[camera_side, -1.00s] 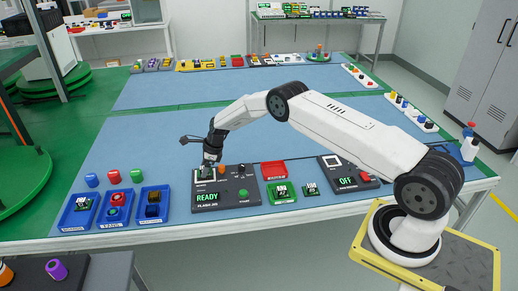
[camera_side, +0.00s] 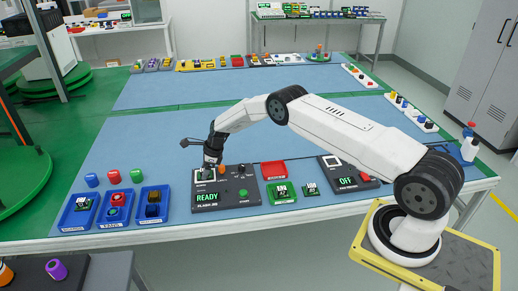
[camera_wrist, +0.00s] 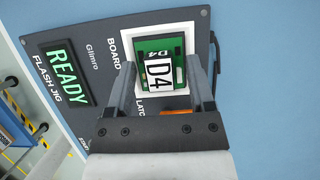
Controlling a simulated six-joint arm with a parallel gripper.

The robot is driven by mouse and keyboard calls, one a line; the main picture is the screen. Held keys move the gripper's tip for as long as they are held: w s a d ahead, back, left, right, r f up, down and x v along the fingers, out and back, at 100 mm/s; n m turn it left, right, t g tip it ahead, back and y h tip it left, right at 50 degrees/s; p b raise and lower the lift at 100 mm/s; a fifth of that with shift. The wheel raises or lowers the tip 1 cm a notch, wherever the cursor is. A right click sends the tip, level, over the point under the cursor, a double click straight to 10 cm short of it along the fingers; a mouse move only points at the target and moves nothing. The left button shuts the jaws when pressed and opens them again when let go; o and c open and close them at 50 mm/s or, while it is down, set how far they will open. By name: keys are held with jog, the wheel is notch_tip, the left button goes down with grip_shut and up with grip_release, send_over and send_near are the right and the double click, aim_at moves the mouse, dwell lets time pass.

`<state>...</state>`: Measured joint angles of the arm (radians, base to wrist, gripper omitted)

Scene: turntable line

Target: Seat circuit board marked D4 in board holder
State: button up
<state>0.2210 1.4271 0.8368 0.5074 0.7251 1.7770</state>
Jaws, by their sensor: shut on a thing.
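The green circuit board marked D4 (camera_wrist: 158,68) sits over the white-framed board holder on the dark flash jig (camera_wrist: 80,25). In the wrist view my gripper (camera_wrist: 160,80) has its two fingers on either side of the board's D4 block and is shut on it. Whether the board is fully down in the holder cannot be told. In the side view my gripper (camera_side: 210,168) points down at the jig's back left and hides most of the board and holder. The jig's display (camera_side: 207,197) reads READY.
An orange latch piece (camera_wrist: 175,112) is next to the holder. Right of the jig are a red tray (camera_side: 273,169), a green tray with a board (camera_side: 282,199), and a dark device reading OFF (camera_side: 346,182). Blue bins (camera_side: 79,211) stand to the left.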

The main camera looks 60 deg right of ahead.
jog(key=o, duration=1.2)
jog(key=shift+r, duration=0.15)
jog(key=v, duration=0.7)
jog(key=shift+r, duration=0.25)
jog(key=shift+s+d, duration=0.1)
jog(key=s+a+r+n+h, duration=0.1)
jog(key=s+a+r+n, duration=0.2)
jog(key=s+r+n, duration=0.35)
jog(key=s+a+r+n+h, duration=0.1)
jog(key=s+a+r+n, duration=0.35)
jog(key=s+n, duration=0.25)
jog(key=s+a+r+n, duration=0.1)
jog(key=s+n, duration=0.5)
jog(key=s, duration=0.3)
jog(key=s+a+r+n+h, duration=0.1)
jog(key=s+a+r+n, duration=0.1)
jog(key=s+n, duration=0.5)
jog(key=s, duration=0.3)
jog(key=shift+s+r+g, duration=0.2)
jog(key=shift+s+g, duration=0.1)
